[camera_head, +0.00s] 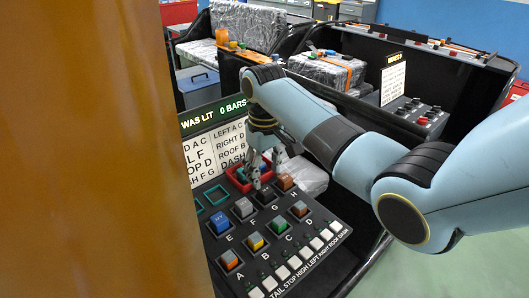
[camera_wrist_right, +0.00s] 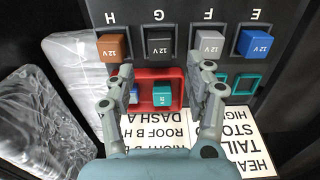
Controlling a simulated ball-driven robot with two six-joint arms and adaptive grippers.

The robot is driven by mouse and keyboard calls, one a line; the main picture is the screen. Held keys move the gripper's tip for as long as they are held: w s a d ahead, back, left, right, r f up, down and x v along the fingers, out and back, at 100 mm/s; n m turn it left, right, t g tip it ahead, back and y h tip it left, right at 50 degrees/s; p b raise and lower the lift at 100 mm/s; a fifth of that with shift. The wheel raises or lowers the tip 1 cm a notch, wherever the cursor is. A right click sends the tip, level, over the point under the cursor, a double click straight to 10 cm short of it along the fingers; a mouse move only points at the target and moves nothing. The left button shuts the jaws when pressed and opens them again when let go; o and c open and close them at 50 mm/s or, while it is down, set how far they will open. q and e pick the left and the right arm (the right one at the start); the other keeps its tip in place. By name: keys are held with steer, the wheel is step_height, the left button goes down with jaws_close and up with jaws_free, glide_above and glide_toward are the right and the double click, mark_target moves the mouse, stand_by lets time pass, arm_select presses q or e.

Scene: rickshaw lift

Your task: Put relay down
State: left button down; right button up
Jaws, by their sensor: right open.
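My right gripper (camera_head: 263,172) is open above the red tray (camera_head: 234,182) on the control panel. In the right wrist view its fingers (camera_wrist_right: 162,78) stand apart on either side of the tray (camera_wrist_right: 148,75). A teal relay (camera_wrist_right: 162,97) and a blue relay (camera_wrist_right: 134,96) lie in the tray, the blue one partly behind a finger. Nothing shows between the fingertips. Above the tray sit a brown relay (camera_wrist_right: 112,48) at H, a black relay (camera_wrist_right: 160,48) at G, a grey relay (camera_wrist_right: 208,46) at F and a blue relay (camera_wrist_right: 255,43) at E. My left gripper is not seen.
Two teal-outlined sockets (camera_head: 216,195) look empty beside the tray. A label board (camera_head: 218,146) stands behind the panel. White switches (camera_head: 298,261) line the front edge. A brown surface (camera_head: 95,150) blocks the left. Wrapped packages (camera_wrist_right: 70,75) lie beside the panel.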

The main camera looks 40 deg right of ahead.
mark_target(264, 188)
step_height(264, 188, up, 6)
steer(key=shift+r, duration=0.15)
stand_by(0.6)
